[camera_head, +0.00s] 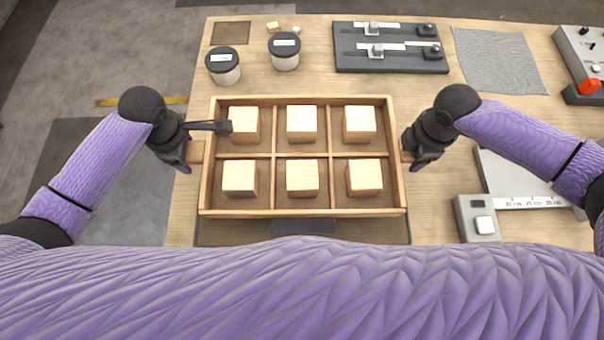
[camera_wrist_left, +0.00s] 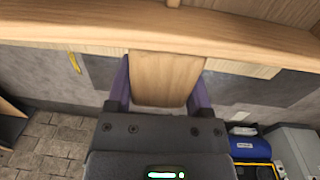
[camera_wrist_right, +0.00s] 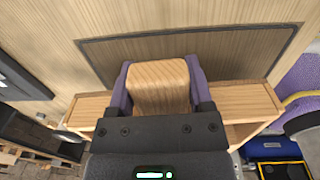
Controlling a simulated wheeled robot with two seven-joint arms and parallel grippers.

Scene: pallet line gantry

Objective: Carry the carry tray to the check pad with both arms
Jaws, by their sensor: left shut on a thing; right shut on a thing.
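The carry tray (camera_head: 300,213) is a wooden tray with six compartments, each holding a pale wooden block such as the front middle one (camera_head: 302,177). It looks about level in the head view. My left gripper (camera_head: 190,152) is shut on its left handle; that handle (camera_wrist_left: 165,80) shows between the fingers in the left wrist view. My right gripper (camera_head: 412,156) is shut on its right handle; a wooden handle (camera_wrist_right: 158,88) fills the jaws in the right wrist view. A dark strip (camera_head: 225,232) shows at the tray's near edge. I cannot tell which surface is the check pad.
Two dark-lidded jars (camera_head: 285,52) (camera_head: 223,68) stand behind the tray. A black slide fixture (camera_head: 390,62) and a grey mat (camera_head: 498,60) lie further back. A scale-marked device (camera_head: 478,222) sits at right, close to my right arm. A control box (camera_head: 583,60) is at far right.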

